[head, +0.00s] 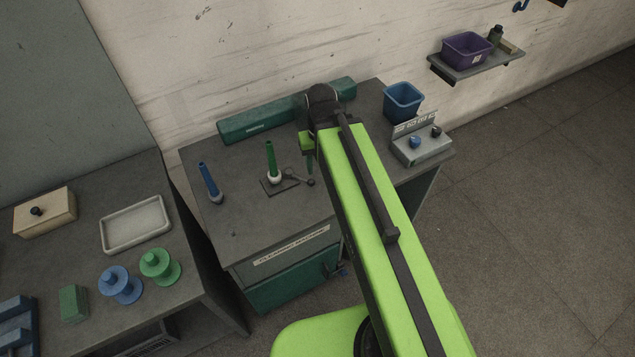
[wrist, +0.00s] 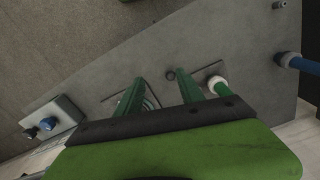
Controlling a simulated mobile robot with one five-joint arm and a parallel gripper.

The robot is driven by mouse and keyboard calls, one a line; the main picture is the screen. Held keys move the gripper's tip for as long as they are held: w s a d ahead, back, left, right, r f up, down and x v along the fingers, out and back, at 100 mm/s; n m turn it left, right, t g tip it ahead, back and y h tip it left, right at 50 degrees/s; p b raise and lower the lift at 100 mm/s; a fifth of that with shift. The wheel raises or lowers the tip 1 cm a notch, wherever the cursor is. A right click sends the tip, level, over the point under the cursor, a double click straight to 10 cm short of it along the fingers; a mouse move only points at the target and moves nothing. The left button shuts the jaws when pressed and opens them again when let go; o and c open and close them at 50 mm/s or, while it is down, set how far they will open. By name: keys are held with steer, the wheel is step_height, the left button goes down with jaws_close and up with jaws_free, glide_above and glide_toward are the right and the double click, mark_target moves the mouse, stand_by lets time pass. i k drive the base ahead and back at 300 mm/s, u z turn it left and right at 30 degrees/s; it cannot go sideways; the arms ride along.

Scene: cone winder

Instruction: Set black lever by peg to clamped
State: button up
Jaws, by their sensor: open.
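The dark lever (head: 299,176) is on a small dark base plate beside a green peg (head: 271,158) in a white collar. Its round knob end (head: 311,183) points to the right, away from the peg. In the wrist view the knob (wrist: 170,75) shows near the tip of the right finger, and the peg's white collar (wrist: 217,86) is right of it. My gripper (head: 309,158) is above the table just behind the lever. In the wrist view its two green fingers (wrist: 158,90) are apart, with no lever between them. The gripper's body hides the lower wrist view.
A blue peg (head: 210,183) stands left on the same table (head: 235,220). A long green box (head: 262,120) is behind. A control box (head: 422,147) with two knobs and a blue bin (head: 402,101) are right. My arm hides the table's middle right.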

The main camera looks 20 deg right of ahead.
mark_target(288, 173)
steer(key=u, duration=0.15)
steer(key=k, duration=0.6)
steer(key=u, duration=3.15)
steer(key=k, duration=1.3)
steer(key=z, duration=1.5)
steer(key=i, duration=1)
steer(key=u, duration=0.05)
